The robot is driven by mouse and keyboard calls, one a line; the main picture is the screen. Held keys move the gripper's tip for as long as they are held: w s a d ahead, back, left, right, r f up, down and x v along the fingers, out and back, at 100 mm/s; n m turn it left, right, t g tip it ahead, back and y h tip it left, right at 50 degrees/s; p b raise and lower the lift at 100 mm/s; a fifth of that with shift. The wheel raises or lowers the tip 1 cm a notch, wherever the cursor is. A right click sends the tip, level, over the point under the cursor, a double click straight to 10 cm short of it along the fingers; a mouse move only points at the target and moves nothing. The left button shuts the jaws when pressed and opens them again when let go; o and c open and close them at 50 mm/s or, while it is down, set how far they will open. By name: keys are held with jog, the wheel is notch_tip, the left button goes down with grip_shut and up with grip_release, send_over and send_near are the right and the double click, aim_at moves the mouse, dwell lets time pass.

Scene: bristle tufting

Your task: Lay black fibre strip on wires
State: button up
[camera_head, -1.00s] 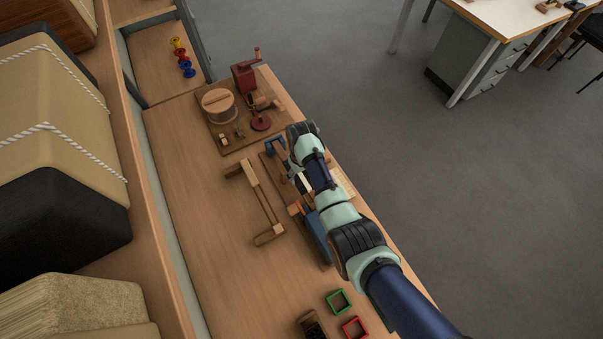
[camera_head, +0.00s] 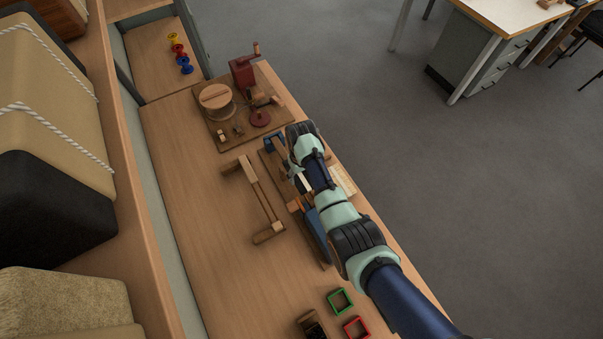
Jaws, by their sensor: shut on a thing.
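My arm reaches from the lower right over the tufting fixture, a brown board (camera_head: 269,164) with blue parts (camera_head: 318,232) on the bench. My gripper is under the wrist, and its fingertips and what they hold are mostly hidden by the arm. A small white piece (camera_head: 304,182) shows just left of the wrist. A pale strip (camera_head: 343,180) lies right of the arm. The wires and the black fibre strip cannot be made out. A dark container (camera_head: 311,325) stands at the bottom of the bench.
A wooden frame (camera_head: 262,198) lies left of the fixture. A board with a round wooden drum (camera_head: 216,99) and red crank device (camera_head: 243,70) stands behind. Green (camera_head: 340,301) and red (camera_head: 356,328) square trays sit at the front. The bench's left side is clear.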

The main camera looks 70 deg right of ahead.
jog(key=shift+f+b, duration=1)
jog(key=shift+f, duration=0.3)
dwell(0.4)
jog(key=shift+f+b, duration=0.45)
jog(key=shift+f, duration=0.3)
jog(key=shift+f, duration=0.2)
jog(key=o, duration=1.2)
notch_tip(320, 180, up, 12)
